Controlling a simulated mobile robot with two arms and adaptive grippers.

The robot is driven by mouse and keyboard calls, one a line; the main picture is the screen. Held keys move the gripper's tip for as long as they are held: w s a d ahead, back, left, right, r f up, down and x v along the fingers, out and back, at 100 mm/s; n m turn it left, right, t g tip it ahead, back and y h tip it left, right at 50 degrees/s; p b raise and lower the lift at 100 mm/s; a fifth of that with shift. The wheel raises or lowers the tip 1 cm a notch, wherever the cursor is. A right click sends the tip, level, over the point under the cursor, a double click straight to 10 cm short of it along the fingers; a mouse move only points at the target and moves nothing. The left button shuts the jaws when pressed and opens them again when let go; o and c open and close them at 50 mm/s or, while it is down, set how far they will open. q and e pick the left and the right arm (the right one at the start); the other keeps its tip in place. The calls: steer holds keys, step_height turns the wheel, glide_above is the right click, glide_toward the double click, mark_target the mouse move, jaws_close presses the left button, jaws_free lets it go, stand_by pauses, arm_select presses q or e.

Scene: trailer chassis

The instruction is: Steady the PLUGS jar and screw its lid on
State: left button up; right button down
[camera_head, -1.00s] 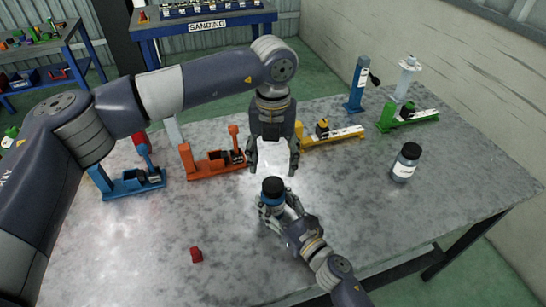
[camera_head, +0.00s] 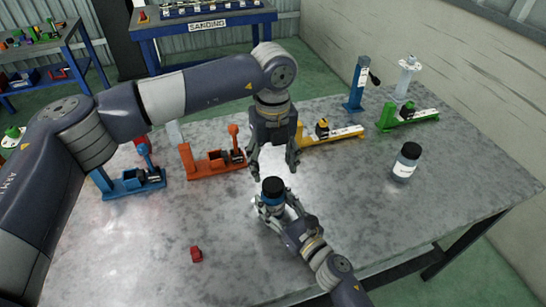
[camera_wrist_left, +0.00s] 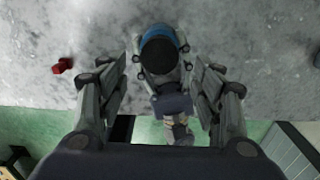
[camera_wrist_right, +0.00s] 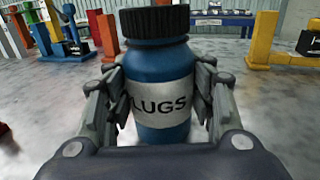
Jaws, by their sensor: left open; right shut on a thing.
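The PLUGS jar (camera_wrist_right: 160,82) is a blue jar with a white label, upright in the right wrist view. Its black lid (camera_wrist_right: 153,21) sits on its top; how tightly cannot be told. In the head view the jar (camera_head: 272,202) stands on the table's middle. My right gripper (camera_head: 275,208) is shut around its body from the near right side. My left gripper (camera_head: 272,174) is open and empty, pointing down above and just behind the lid (camera_head: 273,186). In the left wrist view the lid (camera_wrist_left: 159,55) shows between and beyond the open fingers.
A second jar with a black lid (camera_head: 406,163) stands at the right. Blue (camera_head: 130,185), orange (camera_head: 213,161), yellow (camera_head: 335,137) and green (camera_head: 408,119) fixtures line the back. A small red block (camera_head: 196,254) lies at the front left. The front right tabletop is clear.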

mark_target(273, 184)
arm_select(q)
step_height(273, 184, down, 7)
steer(key=shift+r, duration=0.2)
steer(key=c, duration=1.1)
steer(key=m, duration=0.6)
steer(key=shift+m, duration=0.4)
steer(key=m, duration=1.9)
steer(key=shift+w, duration=0.1)
steer(key=o, duration=1.2)
steer(key=shift+o, duration=0.2)
